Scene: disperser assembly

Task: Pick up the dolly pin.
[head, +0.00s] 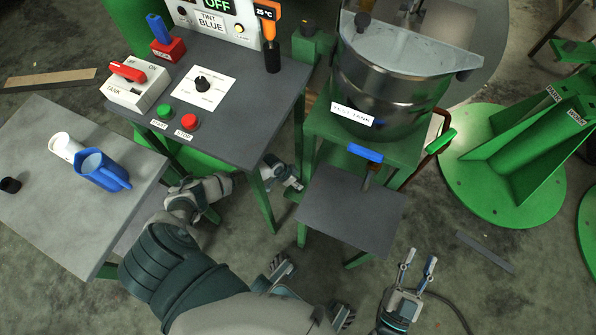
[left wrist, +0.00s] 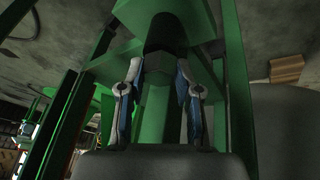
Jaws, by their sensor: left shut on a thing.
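My left gripper (head: 296,184) is low between the grey control table and the green tank stand. In the left wrist view its two fingers (left wrist: 160,72) close from both sides on a dark pin with a black, rounded end, which I take to be the dolly pin (left wrist: 166,34). A grey faceted part of it shows between the fingertips, against green frame bars. In the head view the pin cannot be made out at the fingers. My right gripper (head: 421,256) is open and empty over the floor at the lower right.
The test tank (head: 385,85) stands on a green frame with a grey plate (head: 352,212) in front. The control table (head: 235,125) and its green legs are close to my left arm. A blue jug (head: 103,170) and white cup (head: 66,147) stand on the left table.

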